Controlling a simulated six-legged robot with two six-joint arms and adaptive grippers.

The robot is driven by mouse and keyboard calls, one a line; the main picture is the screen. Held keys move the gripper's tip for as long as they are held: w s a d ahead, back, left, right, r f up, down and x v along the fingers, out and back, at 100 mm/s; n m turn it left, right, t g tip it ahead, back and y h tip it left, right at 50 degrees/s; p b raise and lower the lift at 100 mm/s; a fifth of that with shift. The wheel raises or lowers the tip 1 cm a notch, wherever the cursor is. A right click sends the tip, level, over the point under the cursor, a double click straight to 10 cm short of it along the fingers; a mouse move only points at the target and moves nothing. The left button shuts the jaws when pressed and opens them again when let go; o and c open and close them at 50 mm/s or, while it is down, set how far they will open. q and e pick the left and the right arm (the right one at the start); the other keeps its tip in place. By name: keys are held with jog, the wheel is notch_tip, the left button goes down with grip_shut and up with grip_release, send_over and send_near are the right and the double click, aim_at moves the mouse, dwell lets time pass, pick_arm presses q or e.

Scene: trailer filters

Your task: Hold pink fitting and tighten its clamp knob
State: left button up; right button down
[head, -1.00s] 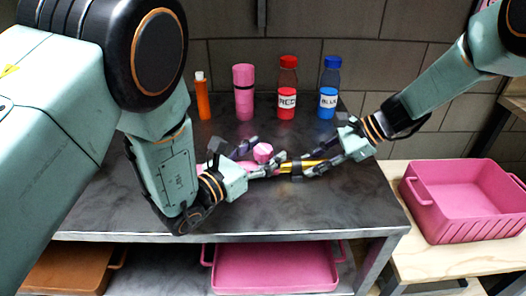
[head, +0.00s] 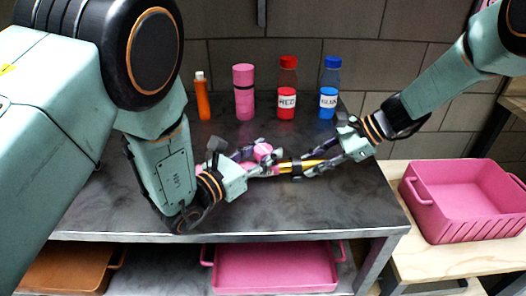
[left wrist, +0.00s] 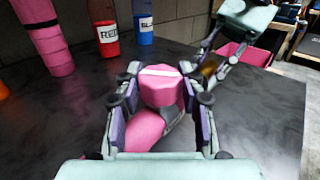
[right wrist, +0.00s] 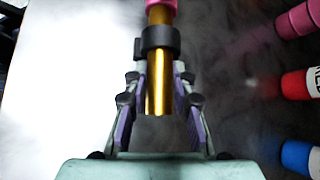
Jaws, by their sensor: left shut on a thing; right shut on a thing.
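The pink fitting (left wrist: 145,135) lies on the dark table. Its clamp knob (left wrist: 162,90), a pink faceted cap with a white line across its top, stands up from it. My left gripper (head: 262,156) is shut on the knob, one finger on each side. A gold tube (right wrist: 158,85) with a black collar (right wrist: 157,40) runs from the pink part. It also shows in the head view (head: 309,164). My right gripper (head: 312,160) is shut on the gold tube close to the collar. Fingers hide part of the fitting in the head view.
An orange bottle (head: 203,100), a pink cylinder (head: 244,95), a red bottle (head: 287,90) and a blue bottle (head: 329,90) stand along the back. A pink bin (head: 462,205) sits at right. Pink (head: 275,270) and brown (head: 70,272) trays are below. The table's front is clear.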

pick_arm(q)
jog(key=shift+m+g+h, duration=0.7)
jog(key=shift+g, duration=0.2)
jog(key=o, duration=1.2)
jog(key=v, duration=1)
jog(key=shift+s+a, duration=0.2)
jog(key=shift+a, duration=0.15)
jog(key=shift+s+a, duration=0.45)
jog(key=shift+r, duration=0.1)
